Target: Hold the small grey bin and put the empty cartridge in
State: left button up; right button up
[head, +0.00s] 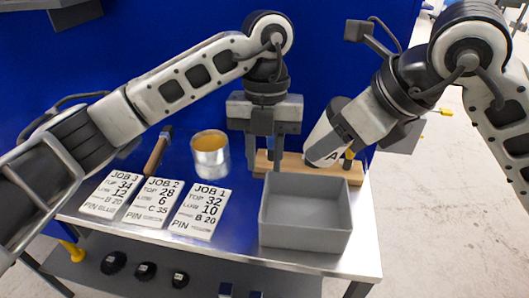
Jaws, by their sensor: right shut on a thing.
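The small grey bin (305,238) stands upright and empty at the right front of the bench. My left gripper (265,158) points down at the bin's back left corner, its fingers apart. I cannot tell whether they touch the bin's wall. My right gripper (345,138) is shut on a white cartridge marked "A" (322,143). The cartridge is tilted, above and behind the bin's back right corner, near a wooden rack. Whether the cartridge is empty does not show.
The wooden rack (318,171) lies behind the bin. Cards for JOB 3 (111,194), JOB 2 (153,204) and JOB 1 (200,212) lie at left. A blue panel (170,60) stands behind.

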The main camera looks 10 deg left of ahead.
aim_at(263, 207)
pick_arm(q)
jog(key=f, duration=0.4)
jog(key=s+f, duration=0.1)
jog(key=f, duration=0.6)
jog(key=shift+s+f, duration=0.35)
grip_shut()
